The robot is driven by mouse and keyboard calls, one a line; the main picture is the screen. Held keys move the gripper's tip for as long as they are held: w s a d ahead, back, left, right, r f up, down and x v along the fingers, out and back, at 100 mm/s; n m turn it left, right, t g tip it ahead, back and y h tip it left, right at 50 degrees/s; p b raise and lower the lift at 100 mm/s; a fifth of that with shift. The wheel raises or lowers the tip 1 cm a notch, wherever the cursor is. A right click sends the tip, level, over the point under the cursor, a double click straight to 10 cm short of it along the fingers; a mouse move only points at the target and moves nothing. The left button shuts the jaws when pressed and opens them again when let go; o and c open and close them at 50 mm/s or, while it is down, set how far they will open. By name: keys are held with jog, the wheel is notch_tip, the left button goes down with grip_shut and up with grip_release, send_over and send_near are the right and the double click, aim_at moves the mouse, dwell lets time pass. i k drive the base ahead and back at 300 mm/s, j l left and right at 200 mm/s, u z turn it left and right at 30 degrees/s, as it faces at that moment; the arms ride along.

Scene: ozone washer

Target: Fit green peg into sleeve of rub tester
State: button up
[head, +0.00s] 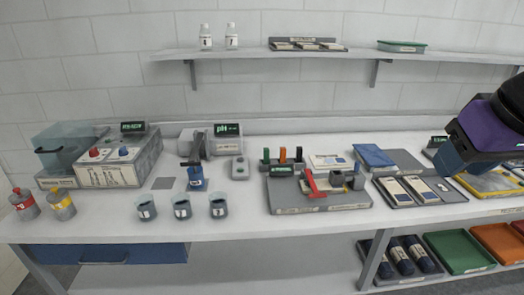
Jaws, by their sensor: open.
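The green peg (266,155) stands upright at the left end of a small rack behind the rub tester. An orange peg (282,155) and a dark peg (299,154) stand beside it. The rub tester (300,200) is a grey flat unit with a red lever (310,182) and small grey blocks (337,179) at its right. Which part is its sleeve is too small to tell. My gripper (462,158) is at the right edge of the picture, above the bench's right side, far from the peg. It is open, with nothing seen in it; its fingertips are not clear.
Several beakers (182,207) stand left of the tester. A grey tray with pale strips (410,188) and a blue pad (374,156) lie to its right. The washer (105,160) is at far left. A wall shelf (290,53) runs above. The front strip of bench is clear.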

aim_at(286, 195)
jog(key=i+l+u, duration=0.1)
jog(key=l+u, duration=0.15)
jog(key=l, duration=0.6)
jog(key=l+u, duration=0.25)
jog(key=l, duration=0.65)
jog(key=i+j+z, duration=0.1)
jog(key=j, duration=0.25)
jog(key=i+j, duration=0.25)
jog(key=i+j+z, duration=0.15)
jog(key=j, duration=0.35)
jog(key=i+j+z, duration=0.1)
jog(key=j, duration=0.25)
jog(key=i+j, duration=0.25)
jog(key=j, duration=0.15)
jog(key=i+j+z, duration=0.15)
jog(key=j, duration=0.25)
